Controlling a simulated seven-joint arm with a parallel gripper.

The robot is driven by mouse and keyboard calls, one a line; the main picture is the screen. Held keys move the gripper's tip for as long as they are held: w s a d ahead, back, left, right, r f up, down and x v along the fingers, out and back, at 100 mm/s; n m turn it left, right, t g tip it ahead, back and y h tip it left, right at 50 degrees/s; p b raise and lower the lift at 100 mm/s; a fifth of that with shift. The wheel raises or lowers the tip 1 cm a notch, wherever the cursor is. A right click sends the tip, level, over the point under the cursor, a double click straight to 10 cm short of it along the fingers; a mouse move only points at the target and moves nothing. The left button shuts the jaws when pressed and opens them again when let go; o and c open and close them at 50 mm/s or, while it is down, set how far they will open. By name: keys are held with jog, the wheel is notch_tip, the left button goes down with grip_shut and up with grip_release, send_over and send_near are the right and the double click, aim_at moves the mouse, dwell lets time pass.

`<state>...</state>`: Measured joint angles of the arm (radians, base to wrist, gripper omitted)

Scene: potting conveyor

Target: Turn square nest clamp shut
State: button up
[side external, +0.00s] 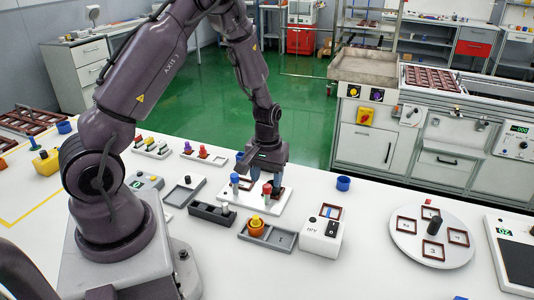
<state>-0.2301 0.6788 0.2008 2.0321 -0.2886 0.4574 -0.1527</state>
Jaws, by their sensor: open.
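A white fixture plate (237,201) lies on the white table in the middle of the picture. A blue-topped post (235,179) stands at its left and a red-topped post (267,188) nearer its middle. A small dark reddish nest frame shows partly on the plate; its shape is too small to tell. I cannot tell which post is the square nest's clamp. My gripper (265,187) points down over the plate, open, with its fingers close by the red-topped post. Whether they touch it is unclear, and the gripper hides part of the plate behind.
In front of the plate are a dark slotted block (213,214), a grey tray (283,240) with an orange and yellow part (256,227), and a white box (321,235). A blue cup (343,184) stands right. A round turntable (410,250) lies farther right.

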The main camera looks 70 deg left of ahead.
aim_at(267, 186)
notch_tip(267, 186, up, 10)
jog(key=shift+r, duration=0.25)
jog(key=s+d+r+m+t, duration=0.5)
jog(key=s+d+r+m, duration=0.4)
jog(key=s+d+r, duration=0.4)
notch_tip(267, 186, up, 4)
jog(key=shift+s+d+f+t, duration=0.15)
jog(key=shift+s+d+t, duration=0.15)
jog(key=shift+d, duration=0.25)
